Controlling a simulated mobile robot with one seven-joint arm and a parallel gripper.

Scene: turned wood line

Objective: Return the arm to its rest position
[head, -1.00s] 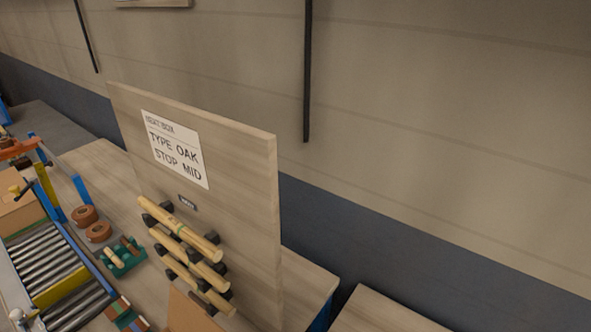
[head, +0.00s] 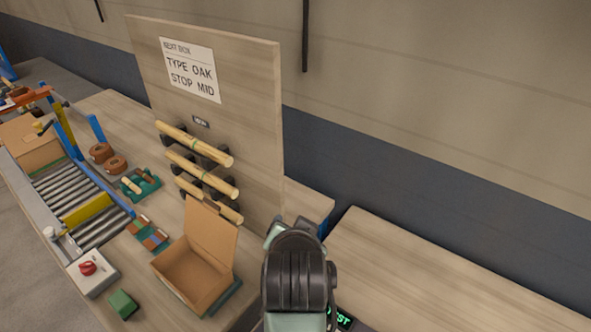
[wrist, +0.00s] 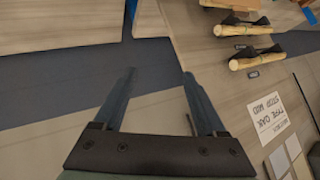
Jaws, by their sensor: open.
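My gripper (wrist: 160,74) shows in the wrist view with its two dark fingers spread apart and nothing between them. Beyond the fingers are a plain wall and a dark blue band. In the head view, my arm rises at the bottom centre, right of the open cardboard box; the fingers cannot be made out there. A dark plate with green letters ending in "ST" (head: 343,318) shows beside my arm, partly hidden by it.
An upright board (head: 255,120) holds a sign (head: 191,70) and several wooden rods (head: 200,174) on pegs. An open box (head: 190,275) stands before it. A roller conveyor (head: 75,195) and red button (head: 88,268) are left. The right bench (head: 420,270) looks clear.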

